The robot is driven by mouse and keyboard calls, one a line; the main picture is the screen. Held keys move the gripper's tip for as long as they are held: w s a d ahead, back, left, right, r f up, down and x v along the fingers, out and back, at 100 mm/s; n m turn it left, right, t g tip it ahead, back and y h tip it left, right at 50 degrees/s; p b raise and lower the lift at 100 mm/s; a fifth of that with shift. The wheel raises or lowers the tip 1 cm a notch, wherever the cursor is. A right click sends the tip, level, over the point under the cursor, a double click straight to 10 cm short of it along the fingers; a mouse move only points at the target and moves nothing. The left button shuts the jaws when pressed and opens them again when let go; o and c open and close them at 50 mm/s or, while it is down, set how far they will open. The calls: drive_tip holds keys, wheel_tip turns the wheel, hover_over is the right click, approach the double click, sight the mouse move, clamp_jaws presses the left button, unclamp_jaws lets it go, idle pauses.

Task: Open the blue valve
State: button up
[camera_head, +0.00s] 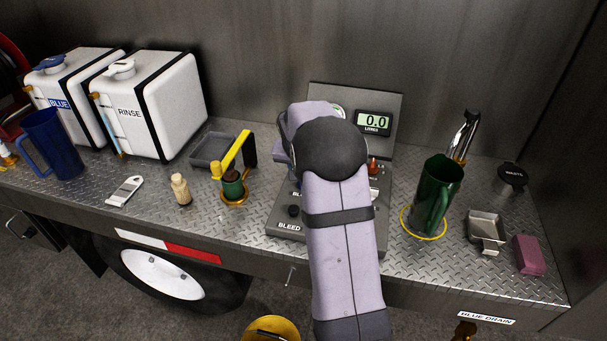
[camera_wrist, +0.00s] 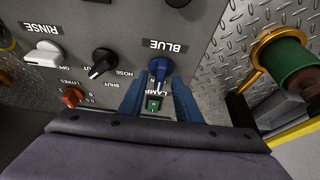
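The blue valve (camera_wrist: 160,69) is a small blue handle on the grey control panel (camera_wrist: 118,22), by the label BLUE, in the wrist view. My gripper (camera_wrist: 159,82) points at it with its two blue fingers apart. The fingertips are close to the handle's lower end, one on each side, and I see no clear grip. The panel (camera_head: 287,228) there stands on the metal deck.
A white RINSE lever (camera_wrist: 43,54), a black selector (camera_wrist: 102,63), an orange-red knob (camera_wrist: 73,97) and a green lamp button (camera_wrist: 154,104) are close by. The display (camera_head: 374,122) reads 0.0. A green jug (camera_head: 437,190) stands right; a yellow-handled green fitting (camera_head: 233,186) stands left.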

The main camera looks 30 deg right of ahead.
drive_tip(key=shift+r, duration=0.1)
drive_tip(key=b+v, duration=0.2)
drive_tip(key=v, duration=0.5)
idle(0.6)
drive_tip(key=s+a+f+n+g+y, duration=0.1)
drive_tip(key=s+a+f+n, duration=0.3)
drive_tip(key=s+a, duration=0.6)
drive_tip(key=s+a+f+n+g+y, duration=0.2)
drive_tip(key=s+a+f+n, duration=0.2)
drive_tip(key=s+a, duration=0.7)
drive_tip(key=s+f, duration=0.2)
drive_tip(key=s, duration=0.4)
drive_tip(key=shift+f+n, duration=0.3)
drive_tip(key=shift+n, duration=0.1)
drive_tip(key=shift+w, duration=0.1)
wheel_tip(320, 180, down, 29)
drive_tip(key=b, duration=2.8)
drive_tip(key=shift+r+b, duration=0.2)
drive_tip(key=shift+b, duration=0.2)
